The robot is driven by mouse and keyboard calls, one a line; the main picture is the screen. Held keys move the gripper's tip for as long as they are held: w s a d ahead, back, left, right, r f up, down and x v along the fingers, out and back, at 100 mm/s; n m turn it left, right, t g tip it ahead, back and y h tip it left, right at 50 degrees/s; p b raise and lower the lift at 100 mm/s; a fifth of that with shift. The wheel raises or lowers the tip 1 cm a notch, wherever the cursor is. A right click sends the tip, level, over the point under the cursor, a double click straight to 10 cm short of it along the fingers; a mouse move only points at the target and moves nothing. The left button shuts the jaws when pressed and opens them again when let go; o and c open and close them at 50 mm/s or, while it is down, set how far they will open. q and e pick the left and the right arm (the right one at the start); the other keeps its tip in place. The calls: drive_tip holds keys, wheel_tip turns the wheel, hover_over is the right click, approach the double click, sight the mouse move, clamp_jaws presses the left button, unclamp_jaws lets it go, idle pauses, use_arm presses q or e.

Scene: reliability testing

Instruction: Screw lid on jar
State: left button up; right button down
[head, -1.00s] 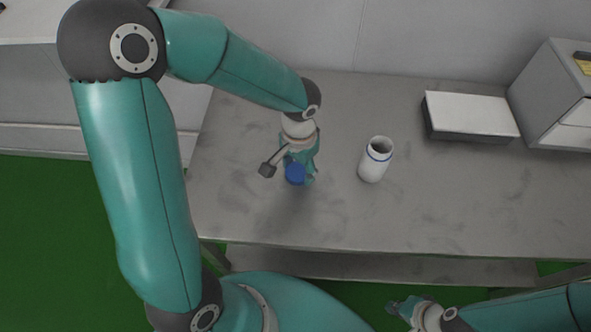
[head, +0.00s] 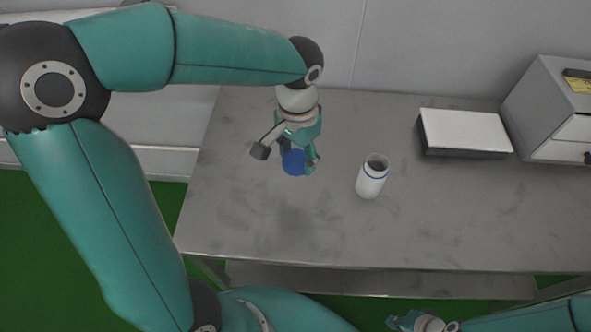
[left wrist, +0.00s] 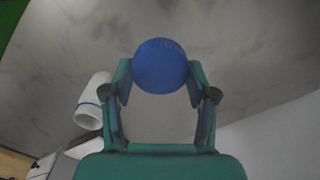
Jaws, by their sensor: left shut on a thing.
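The white jar (head: 371,180) stands upright and open on the grey table, with a blue ring below its mouth. The jar also shows in the left wrist view (left wrist: 90,108), left of my fingers. My left gripper (head: 298,164) is shut on the blue lid (head: 294,162) and holds it above the table, left of the jar and apart from it. In the left wrist view the round blue lid (left wrist: 160,66) sits between the two fingertips. My right gripper (head: 402,322) is low at the bottom edge, off the table's front; its fingers are too small to read.
A flat white-topped box (head: 465,132) lies at the back right of the table (head: 300,225). A grey cabinet with drawers (head: 552,110) stands to its right. The table's front and the space between lid and jar are clear. A wall runs along the back.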

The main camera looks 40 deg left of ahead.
sight(298, 159)
use_arm(q)
wheel_tip(298, 159, up, 8)
drive_tip(key=shift+r+p, duration=0.15)
drive_tip(key=shift+p, duration=0.25)
drive_tip(key=shift+n, duration=0.7)
drive_tip(key=w+d+f, duration=0.1)
drive_tip(key=w+f, duration=0.3)
drive_tip(key=f, duration=0.1)
drive_tip(key=w+d+f, duration=0.1)
drive_tip(key=w+f, duration=0.4)
drive_tip(key=f, duration=0.1)
drive_tip(key=w+d+f, duration=0.2)
drive_tip(key=w+f, duration=0.3)
drive_tip(key=shift+f, duration=0.15)
